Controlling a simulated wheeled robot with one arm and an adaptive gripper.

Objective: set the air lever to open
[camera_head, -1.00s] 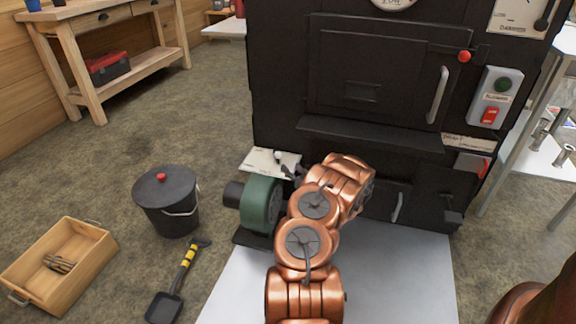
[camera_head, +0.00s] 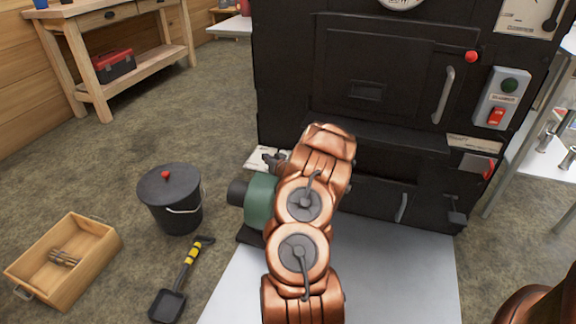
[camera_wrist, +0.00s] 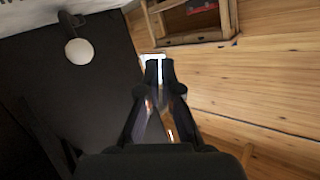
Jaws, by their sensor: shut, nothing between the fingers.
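A pale plate (camera_head: 259,156) sits low at the left front of the black evaporator and is partly covered by my arm and gripper. In the wrist view, a short dark lever with a round white knob (camera_wrist: 79,51) stands by a pale plate (camera_wrist: 45,35) at the upper left. This looks like the air lever, but I can read no label and cannot tell its setting. My gripper (camera_head: 270,158) is beside the plate in the head view. In the wrist view its fingers (camera_wrist: 154,64) are shut and empty, to the right of the knob and apart from it in the picture.
A green blower-like unit (camera_head: 260,200) stands close under my arm. A black lidded bucket (camera_head: 170,200), a shovel (camera_head: 183,275) and a wooden box (camera_head: 65,262) lie to the left. A red-handled lever (camera_head: 489,168) and a switch box (camera_head: 501,98) are at the right.

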